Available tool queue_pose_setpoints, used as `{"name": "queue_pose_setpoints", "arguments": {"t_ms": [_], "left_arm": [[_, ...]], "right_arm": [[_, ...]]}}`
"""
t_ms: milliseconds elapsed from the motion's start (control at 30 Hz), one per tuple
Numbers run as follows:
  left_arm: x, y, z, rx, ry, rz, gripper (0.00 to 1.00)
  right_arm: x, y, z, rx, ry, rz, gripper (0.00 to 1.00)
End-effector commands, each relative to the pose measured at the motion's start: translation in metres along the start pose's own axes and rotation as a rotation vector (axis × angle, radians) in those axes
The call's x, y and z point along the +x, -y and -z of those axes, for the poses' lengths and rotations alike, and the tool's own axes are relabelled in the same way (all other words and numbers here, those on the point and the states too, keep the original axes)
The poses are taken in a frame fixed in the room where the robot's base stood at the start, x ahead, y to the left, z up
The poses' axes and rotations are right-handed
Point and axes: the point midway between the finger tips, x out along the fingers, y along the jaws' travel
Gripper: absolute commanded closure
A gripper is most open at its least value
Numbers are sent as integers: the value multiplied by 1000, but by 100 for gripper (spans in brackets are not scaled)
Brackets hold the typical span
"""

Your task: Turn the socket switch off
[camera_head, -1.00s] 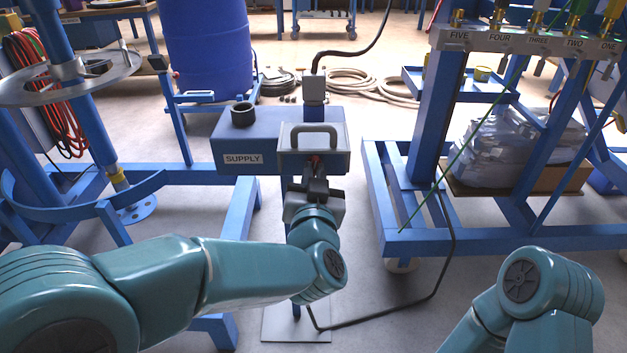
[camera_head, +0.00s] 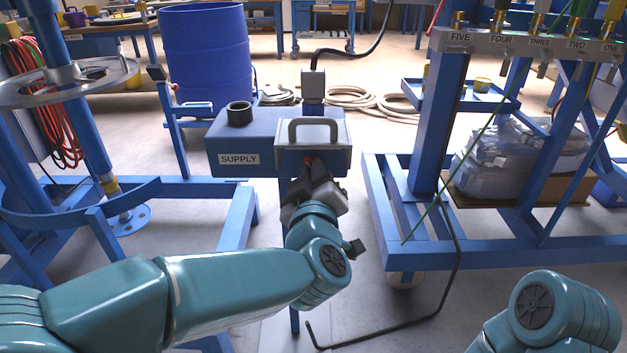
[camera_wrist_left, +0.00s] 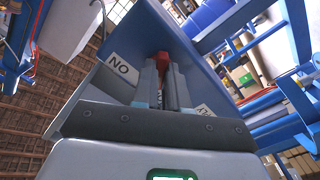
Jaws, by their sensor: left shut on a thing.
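The supply box (camera_head: 240,159) is blue with a grey, handled front unit (camera_head: 335,158) at its right. Below that handle, the red socket switch (camera_head: 309,161) shows as a small red bit, mostly hidden by my left gripper (camera_head: 313,171). In the left wrist view, the red switch (camera_wrist_left: 162,60) stands between the two finger plates of my left gripper (camera_wrist_left: 164,84), which is shut on it. A "NO"-looking label (camera_wrist_left: 122,68) lies to the left and a partly hidden label (camera_wrist_left: 205,111) to the right. My right gripper is out of view; only its arm shows.
A blue frame with numbered valves (camera_head: 540,43) stands at the right. A blue drum (camera_head: 203,55) and coiled hoses (camera_head: 350,98) are behind the box. A metal ring stand (camera_head: 70,82) is at the left. A black cable (camera_head: 445,290) runs along the floor.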

Motion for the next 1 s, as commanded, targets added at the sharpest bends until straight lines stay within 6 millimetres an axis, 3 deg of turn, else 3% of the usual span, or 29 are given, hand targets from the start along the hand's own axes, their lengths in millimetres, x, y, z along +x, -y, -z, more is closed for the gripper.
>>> {"name": "queue_pose_setpoints", "arguments": {"t_ms": [733,767,800,833,1000], "left_arm": [[0,0,0,-87,0,1,100],[0,0,0,-87,0,1,81],[0,0,0,-87,0,1,68],[0,0,0,-87,0,1,62],[0,0,0,-86,0,0,62]], "right_arm": [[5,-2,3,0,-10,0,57],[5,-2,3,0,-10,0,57],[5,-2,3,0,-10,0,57],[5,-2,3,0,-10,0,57],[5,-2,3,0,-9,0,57]]}}
